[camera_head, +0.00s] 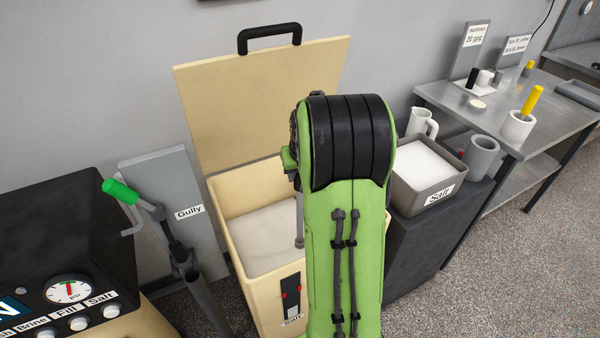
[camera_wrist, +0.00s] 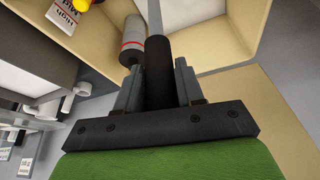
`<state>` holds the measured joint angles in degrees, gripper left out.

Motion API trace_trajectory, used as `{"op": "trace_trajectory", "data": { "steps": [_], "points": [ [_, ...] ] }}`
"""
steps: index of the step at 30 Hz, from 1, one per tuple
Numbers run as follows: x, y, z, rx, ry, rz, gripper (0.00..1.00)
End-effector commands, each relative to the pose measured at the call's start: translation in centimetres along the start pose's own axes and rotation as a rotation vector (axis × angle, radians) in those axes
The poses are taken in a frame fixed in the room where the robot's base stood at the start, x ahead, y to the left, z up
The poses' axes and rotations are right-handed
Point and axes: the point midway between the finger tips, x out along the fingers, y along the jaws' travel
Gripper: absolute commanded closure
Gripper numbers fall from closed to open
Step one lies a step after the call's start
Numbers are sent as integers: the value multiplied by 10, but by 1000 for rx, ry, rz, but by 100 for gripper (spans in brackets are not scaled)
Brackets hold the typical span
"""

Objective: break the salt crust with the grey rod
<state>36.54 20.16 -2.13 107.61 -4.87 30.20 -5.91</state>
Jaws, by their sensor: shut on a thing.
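The cream salt bin (camera_head: 222,240) stands in the middle of the camera_head view with its lid (camera_head: 250,100) raised. White salt (camera_head: 268,238) lies inside with a smooth-looking top; I see no break in the part that shows. My gripper (camera_wrist: 158,68) is shut on the black handle of the grey rod (camera_wrist: 152,14) in the wrist view. In the camera_head view the rod (camera_head: 299,222) hangs nearly upright inside the bin, its lower end near the salt. I cannot tell whether it touches. My arm hides the gripper and the bin's right part there.
A grey cylinder with a red band (camera_wrist: 132,42) shows near the rod in the wrist view. A grey salt tub (camera_head: 415,190), a jug (camera_head: 423,122) and a grey cup (camera_head: 483,158) stand right of the bin. A green-handled lever (camera_head: 120,191) and a black gauge unit (camera_head: 60,240) stand left.

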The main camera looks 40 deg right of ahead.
Motion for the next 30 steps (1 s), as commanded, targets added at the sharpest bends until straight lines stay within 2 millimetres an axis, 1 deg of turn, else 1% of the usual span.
{"op": "trace_trajectory", "data": {
  "steps": [1,18,30],
  "points": [
    [-9,0,-4,0,2,0,93],
    [-56,0,-23,0,2,0,93],
    [-55,0,-22,0,1,0,93]
  ]
}}
